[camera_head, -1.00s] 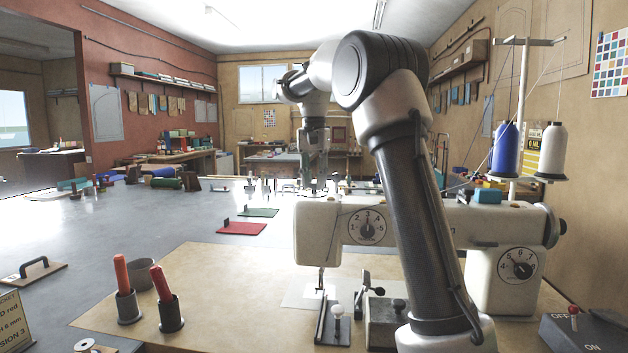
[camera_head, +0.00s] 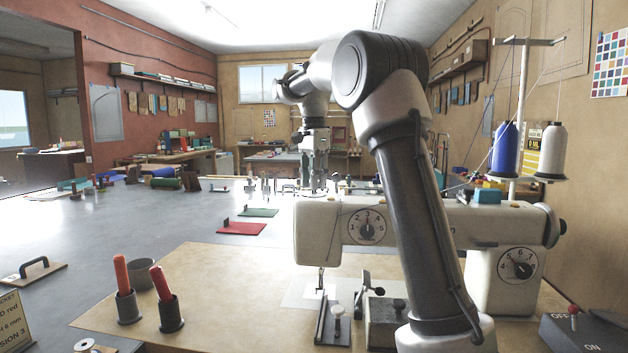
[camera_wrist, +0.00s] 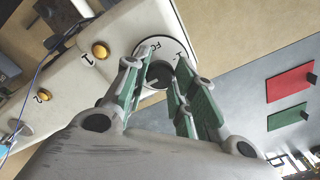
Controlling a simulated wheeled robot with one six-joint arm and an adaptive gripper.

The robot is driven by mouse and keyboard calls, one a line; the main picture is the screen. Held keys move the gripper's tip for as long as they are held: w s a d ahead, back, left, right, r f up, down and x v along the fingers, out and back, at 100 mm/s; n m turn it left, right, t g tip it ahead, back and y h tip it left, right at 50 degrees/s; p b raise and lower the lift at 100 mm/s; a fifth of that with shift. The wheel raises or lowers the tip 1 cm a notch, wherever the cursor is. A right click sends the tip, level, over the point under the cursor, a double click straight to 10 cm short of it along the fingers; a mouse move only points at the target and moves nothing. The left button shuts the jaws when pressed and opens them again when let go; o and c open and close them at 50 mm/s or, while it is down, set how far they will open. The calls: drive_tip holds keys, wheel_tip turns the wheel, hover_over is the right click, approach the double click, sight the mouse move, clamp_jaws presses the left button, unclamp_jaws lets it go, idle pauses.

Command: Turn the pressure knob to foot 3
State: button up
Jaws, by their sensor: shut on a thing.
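The white sewing machine (camera_head: 400,215) stands on a tan board, with spools behind it. My gripper (camera_head: 315,188) points down over the left end of its top. In the wrist view my gripper (camera_wrist: 158,78) is shut on the dark pressure knob (camera_wrist: 158,70), a finger on either side. The knob sits on a white dial (camera_wrist: 150,46) with lettering starting "FO"; the fingers cover part of the dial, and I cannot read its setting. The knob is hidden in the head view. A numbered front dial (camera_head: 367,227) has its pointer near 3.
Two orange knobs, marked 1 (camera_wrist: 100,50) and 2 (camera_wrist: 44,95), stand along the machine's top. A second numbered dial (camera_head: 518,265) is on the right pillar. Thread runs from the blue spool (camera_head: 505,150) and white spool (camera_head: 551,150). Red (camera_head: 242,228) and green pads lie on the table.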

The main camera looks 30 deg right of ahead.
idle(0.4)
drive_tip(key=o, duration=1)
drive_tip(key=shift+o, duration=0.2)
wheel_tip(320, 180, up, 12)
